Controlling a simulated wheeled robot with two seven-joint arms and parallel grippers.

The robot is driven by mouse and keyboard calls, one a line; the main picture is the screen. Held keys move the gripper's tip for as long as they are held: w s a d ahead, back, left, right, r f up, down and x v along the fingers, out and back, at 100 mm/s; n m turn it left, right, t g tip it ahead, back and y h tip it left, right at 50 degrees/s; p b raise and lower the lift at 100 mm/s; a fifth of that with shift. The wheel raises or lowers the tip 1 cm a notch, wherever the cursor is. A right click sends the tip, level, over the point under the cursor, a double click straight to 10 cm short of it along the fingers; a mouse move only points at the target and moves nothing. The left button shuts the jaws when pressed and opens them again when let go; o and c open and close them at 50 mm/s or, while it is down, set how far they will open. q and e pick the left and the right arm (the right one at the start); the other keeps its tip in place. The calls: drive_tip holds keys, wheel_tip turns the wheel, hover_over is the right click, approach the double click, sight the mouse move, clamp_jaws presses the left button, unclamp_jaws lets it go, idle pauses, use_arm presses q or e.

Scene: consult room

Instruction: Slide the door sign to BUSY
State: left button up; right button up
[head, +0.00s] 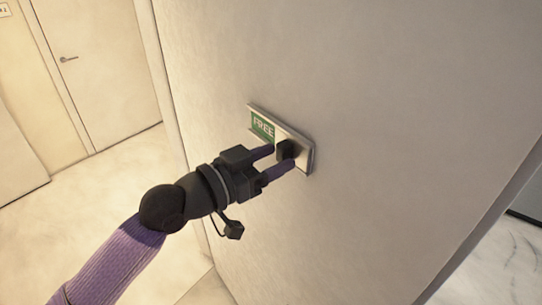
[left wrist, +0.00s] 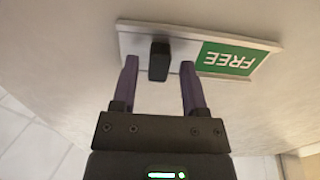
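The door sign (head: 252,109) is a pale framed plate on the wall, with a green FREE panel (head: 263,127) showing on its left part. A dark knob (head: 286,149) stands out from the sign's slider, toward the right end. In the left wrist view the sign (left wrist: 275,46) appears upside down, with the knob (left wrist: 159,61) left of the green panel (left wrist: 229,58). My left gripper (head: 281,159) is open, its two purple fingers on either side of the knob. In the left wrist view gaps show between the knob and both fingers. My right gripper is out of view.
The sign is on a broad plain wall (head: 390,90) that is clear around it. A closed door (head: 95,65) with a lever handle stands at the back left. A wall edge and marble-like floor (head: 497,268) show at the lower right.

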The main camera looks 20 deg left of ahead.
use_arm(q)
clamp_jaws()
idle(1.2)
